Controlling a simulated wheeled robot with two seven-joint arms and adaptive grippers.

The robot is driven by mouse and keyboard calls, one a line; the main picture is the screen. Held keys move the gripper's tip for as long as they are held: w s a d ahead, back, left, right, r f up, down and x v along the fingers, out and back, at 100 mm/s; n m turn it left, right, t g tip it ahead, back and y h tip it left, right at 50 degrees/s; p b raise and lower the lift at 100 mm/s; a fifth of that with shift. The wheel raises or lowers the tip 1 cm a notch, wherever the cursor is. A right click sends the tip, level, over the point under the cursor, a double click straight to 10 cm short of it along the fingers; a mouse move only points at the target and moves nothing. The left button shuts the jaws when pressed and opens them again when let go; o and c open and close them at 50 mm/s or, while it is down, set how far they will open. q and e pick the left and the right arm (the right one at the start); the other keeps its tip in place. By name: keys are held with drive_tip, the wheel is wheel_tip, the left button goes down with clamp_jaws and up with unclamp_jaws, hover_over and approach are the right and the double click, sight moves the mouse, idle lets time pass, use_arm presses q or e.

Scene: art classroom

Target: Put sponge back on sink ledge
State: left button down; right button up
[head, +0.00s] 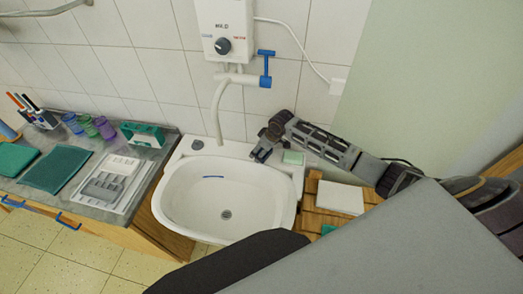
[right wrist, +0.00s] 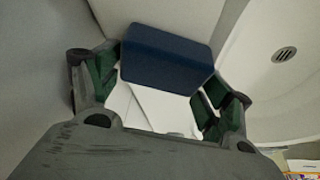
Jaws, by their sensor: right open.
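The sink (head: 180,205) is a white basin against the tiled wall. I cannot tell whether this is the same block. My left gripper is not in view.
A tap (head: 218,100) hangs from the white heater (head: 224,30) near my gripper. A grey round item (head: 197,144) sits on the back left ledge. The left counter (head: 98,213) holds cups, cloths and a tray. A white box (head: 340,197) stands right of the sink.

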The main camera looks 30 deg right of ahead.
drive_tip(key=shift+r, duration=0.2)
drive_tip(key=v, duration=1.1)
drive_tip(key=shift+d+r, duration=0.15)
drive_tip(key=shift+r, duration=0.25)
drive_tip(key=shift+s, duration=0.1)
idle(0.4)
